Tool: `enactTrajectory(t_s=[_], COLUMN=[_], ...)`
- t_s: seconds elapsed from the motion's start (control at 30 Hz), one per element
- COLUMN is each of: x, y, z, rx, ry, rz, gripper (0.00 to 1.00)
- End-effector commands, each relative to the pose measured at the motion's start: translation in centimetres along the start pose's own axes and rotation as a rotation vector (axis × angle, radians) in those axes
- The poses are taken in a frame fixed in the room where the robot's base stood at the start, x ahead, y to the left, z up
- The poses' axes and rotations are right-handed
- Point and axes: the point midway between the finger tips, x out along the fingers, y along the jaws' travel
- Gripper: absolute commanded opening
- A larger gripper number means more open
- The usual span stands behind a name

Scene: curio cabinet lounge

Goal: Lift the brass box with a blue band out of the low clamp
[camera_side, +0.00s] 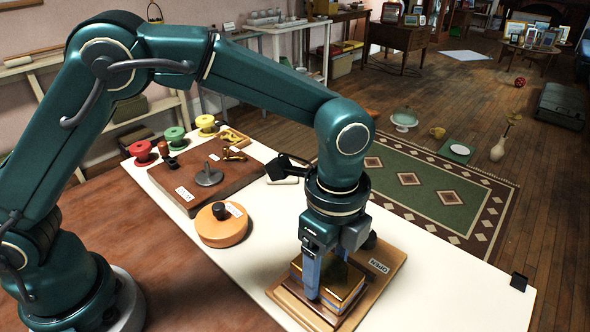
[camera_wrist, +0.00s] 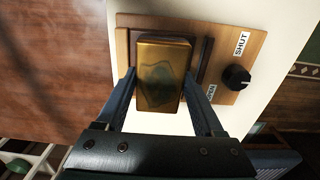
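The brass box (camera_side: 343,283) sits low on the wooden clamp base (camera_side: 385,270) at the front of the white table. In the wrist view, the box (camera_wrist: 162,75) shows its shiny brass top; I cannot make out the blue band. A dark clamp jaw (camera_wrist: 206,62) stands along its right side. My gripper (camera_side: 328,280) points down over the box, with its two blue fingers on opposite sides of it. In the wrist view, the fingertips of my gripper (camera_wrist: 160,82) lie close against the box's sides; whether they touch is unclear.
A black knob (camera_wrist: 236,77) sits on the base between OPEN and SHUT labels. A round wooden block (camera_side: 222,226) and a brown board (camera_side: 205,180) with small tools lie farther left. Several coloured spools stand behind. The table's right end is mostly clear.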

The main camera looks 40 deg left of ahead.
Motion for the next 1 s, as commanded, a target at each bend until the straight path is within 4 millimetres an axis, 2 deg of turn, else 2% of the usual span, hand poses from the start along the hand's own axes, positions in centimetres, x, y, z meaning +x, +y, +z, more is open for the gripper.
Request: enactTrajectory(t_s=[1.0], x=[-1.4], y=[-0.1], z=[-0.1], rx=[0.0], ry=[0.003], rz=[-0.003], gripper=[0.0])
